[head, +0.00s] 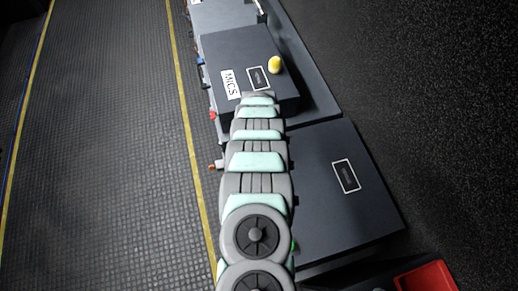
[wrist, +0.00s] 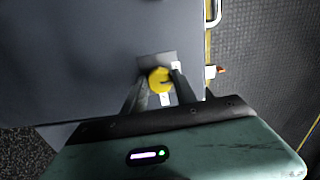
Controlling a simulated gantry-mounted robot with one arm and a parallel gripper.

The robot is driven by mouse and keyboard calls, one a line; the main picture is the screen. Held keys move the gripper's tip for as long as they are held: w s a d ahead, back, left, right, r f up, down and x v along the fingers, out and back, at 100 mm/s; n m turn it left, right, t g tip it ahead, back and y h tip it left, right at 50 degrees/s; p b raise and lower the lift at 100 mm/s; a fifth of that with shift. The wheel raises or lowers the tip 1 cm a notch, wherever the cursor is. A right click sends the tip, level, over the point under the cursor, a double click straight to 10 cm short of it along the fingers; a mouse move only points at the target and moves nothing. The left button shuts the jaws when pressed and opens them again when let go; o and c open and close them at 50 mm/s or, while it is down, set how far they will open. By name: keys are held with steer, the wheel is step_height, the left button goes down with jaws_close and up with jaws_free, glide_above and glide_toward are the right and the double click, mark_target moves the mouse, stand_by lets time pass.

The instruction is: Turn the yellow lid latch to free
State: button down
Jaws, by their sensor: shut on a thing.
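The yellow lid latch (wrist: 159,80) is a round yellow knob on a grey plate (wrist: 150,61) set in a dark grey surface. White marks lie on the plate beside and below the knob. My gripper (wrist: 156,87) is shut on the latch, one finger on each side. In the head view my arm hides the gripper and the latch. A yellow rounded piece (head: 275,65) stands on the dark case marked MICS (head: 240,48); I cannot tell whether it is part of the latch.
A lower dark case (head: 320,200) lies to the right of my arm. A red tray (head: 426,279) is at the bottom right. The ribbed floor (head: 100,150) with yellow lines is clear on the left. A metal handle (wrist: 214,12) shows in the wrist view.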

steer(key=c, duration=1)
jaws_free()
steer(key=shift+o, duration=0.2)
step_height(320, 180, up, 11)
steer(key=b, duration=0.1)
steer(key=shift+f, duration=0.1)
